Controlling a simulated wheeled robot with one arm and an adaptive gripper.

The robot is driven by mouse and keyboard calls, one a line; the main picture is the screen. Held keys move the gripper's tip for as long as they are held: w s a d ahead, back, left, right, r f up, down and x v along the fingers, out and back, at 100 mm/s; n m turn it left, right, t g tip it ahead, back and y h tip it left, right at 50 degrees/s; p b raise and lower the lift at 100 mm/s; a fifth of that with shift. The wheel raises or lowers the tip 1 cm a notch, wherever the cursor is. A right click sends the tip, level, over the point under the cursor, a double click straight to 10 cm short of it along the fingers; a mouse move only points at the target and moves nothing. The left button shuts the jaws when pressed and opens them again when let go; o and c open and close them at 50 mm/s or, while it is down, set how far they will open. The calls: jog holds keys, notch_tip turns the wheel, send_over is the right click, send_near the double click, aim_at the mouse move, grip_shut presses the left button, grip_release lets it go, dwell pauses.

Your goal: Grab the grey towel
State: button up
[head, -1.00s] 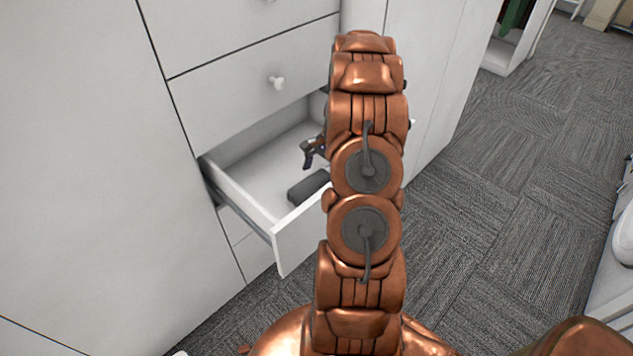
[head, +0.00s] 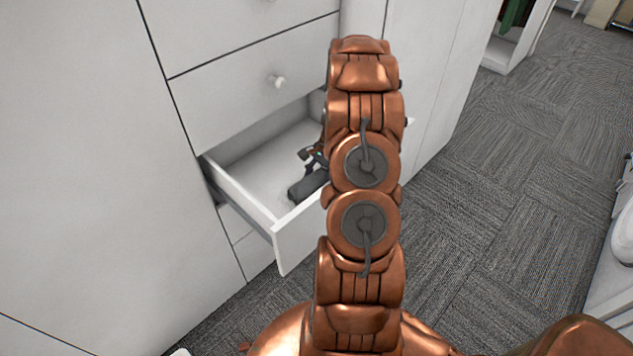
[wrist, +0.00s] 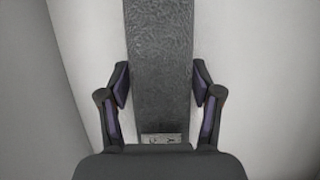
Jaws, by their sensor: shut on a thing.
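The grey towel (head: 306,187) lies in the open white drawer, partly hidden behind my arm in the head view. In the wrist view the towel (wrist: 160,45) is a long dark grey textured strip with a small pale label near my gripper's palm. My gripper (wrist: 160,85) has one finger on each side of the towel and is shut on it. In the head view only a small part of my gripper (head: 314,158) shows beside my arm, close to the towel.
The drawer (head: 240,190) is pulled out of a white cabinet, its walls around the towel. Carpet floor (head: 500,200) is open to the right, with white furniture (head: 612,285) at the right edge.

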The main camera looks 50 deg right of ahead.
jog(key=shift+c, duration=1.2)
